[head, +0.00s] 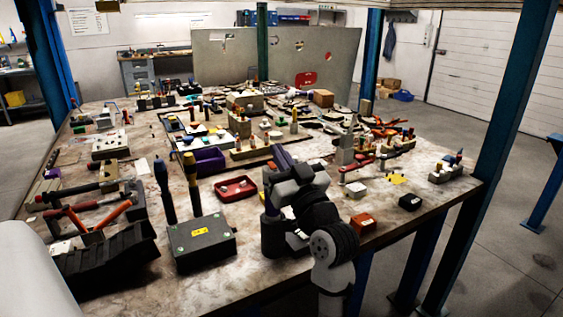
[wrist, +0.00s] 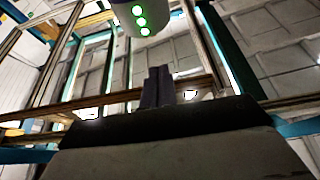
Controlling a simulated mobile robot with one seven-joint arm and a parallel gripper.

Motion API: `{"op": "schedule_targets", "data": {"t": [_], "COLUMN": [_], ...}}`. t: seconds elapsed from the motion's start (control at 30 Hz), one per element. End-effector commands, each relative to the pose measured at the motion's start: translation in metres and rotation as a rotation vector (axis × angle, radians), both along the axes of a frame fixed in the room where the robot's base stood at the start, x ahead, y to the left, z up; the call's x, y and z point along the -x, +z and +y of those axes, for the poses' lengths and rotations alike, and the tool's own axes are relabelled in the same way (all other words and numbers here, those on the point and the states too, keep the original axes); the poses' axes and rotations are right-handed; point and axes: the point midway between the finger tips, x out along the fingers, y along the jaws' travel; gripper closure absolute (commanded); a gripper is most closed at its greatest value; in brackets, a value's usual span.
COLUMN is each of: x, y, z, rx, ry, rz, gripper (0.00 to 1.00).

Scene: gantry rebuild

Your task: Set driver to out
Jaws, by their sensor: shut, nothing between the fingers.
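Two upright drivers show in the head view, left of the middle. One has a dark blue handle (head: 162,178) and the other a yellow-topped handle (head: 190,168). They stand by a dark box with a yellow label (head: 203,241); I cannot tell if they are seated in a holder, or which one the task means. My gripper (wrist: 158,88) points up towards the ceiling in the wrist view, its dark fingers together and empty. In the head view my folded arm stands at the front edge of the table, right of the dark box and apart from both drivers.
A red tray (head: 236,189) and a purple bin (head: 205,161) lie behind the dark box. Pliers and a black ribbed holder (head: 105,257) crowd the left. An orange block (head: 362,223) and a black block (head: 410,202) sit at the right. Blue posts (head: 515,90) rise around the table (head: 255,285).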

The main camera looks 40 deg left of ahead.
Motion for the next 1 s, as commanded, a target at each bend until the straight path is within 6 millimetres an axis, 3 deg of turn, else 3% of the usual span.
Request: {"op": "schedule_targets", "data": {"t": [0.1, 0.4, 0.6, 1.0], "x": [0.008, 0.027, 0.032, 0.032], "y": [-0.02, -0.048, -0.052, -0.051], "z": [-0.023, -0.068, -0.078, -0.078], "rx": [-0.001, 0.0, -0.001, -0.001], "ry": [-0.004, -0.003, -0.001, 0.0], "rz": [0.001, 0.001, 0.0, 0.0], "gripper": [1.0, 1.0, 1.0, 1.0]}}
